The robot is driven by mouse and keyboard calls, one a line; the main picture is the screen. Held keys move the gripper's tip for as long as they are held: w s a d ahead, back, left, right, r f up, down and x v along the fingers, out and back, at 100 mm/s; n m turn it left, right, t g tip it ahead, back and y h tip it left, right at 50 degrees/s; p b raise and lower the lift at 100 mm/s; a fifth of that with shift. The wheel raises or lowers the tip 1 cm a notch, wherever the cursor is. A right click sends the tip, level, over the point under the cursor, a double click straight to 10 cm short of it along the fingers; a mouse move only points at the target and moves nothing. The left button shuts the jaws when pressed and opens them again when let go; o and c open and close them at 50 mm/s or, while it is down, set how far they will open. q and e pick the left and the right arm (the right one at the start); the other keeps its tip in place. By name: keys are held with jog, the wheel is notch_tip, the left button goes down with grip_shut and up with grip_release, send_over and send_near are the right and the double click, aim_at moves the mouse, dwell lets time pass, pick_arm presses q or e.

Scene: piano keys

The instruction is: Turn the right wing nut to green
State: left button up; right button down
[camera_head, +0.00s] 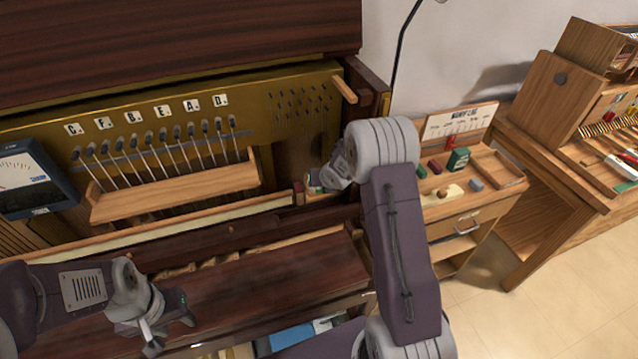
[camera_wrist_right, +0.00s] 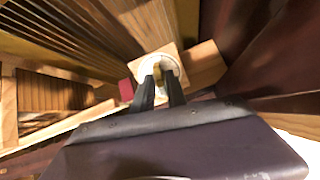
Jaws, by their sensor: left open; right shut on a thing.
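My right gripper (camera_wrist_right: 158,84) is shut on the right wing nut (camera_wrist_right: 157,70). Only a small part of the nut shows between the dark fingers. A pale ring (camera_wrist_right: 174,62) surrounds it on a light wooden block (camera_wrist_right: 140,65). I cannot tell which colour the nut points to. In the head view my right gripper (camera_head: 325,180) is at the right end of the piano's key area, and its wrist hides the nut there. A small white and green patch shows beside it. My left gripper (camera_head: 170,330) is open and empty above the dark wooden lid at the lower left.
A wooden rail (camera_head: 175,192) with several thin levers stands behind, with a gauge (camera_head: 32,178) at the left. A small cabinet (camera_head: 470,215) bearing blocks is to the right. Dark wood walls stand close to my right gripper. A dark lid (camera_head: 260,280) lies in front.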

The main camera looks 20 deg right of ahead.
jog(key=shift+f, duration=0.1)
jog(key=shift+n+b, duration=0.4)
jog(key=shift+n+b, duration=0.3)
jog(key=shift+n, duration=0.1)
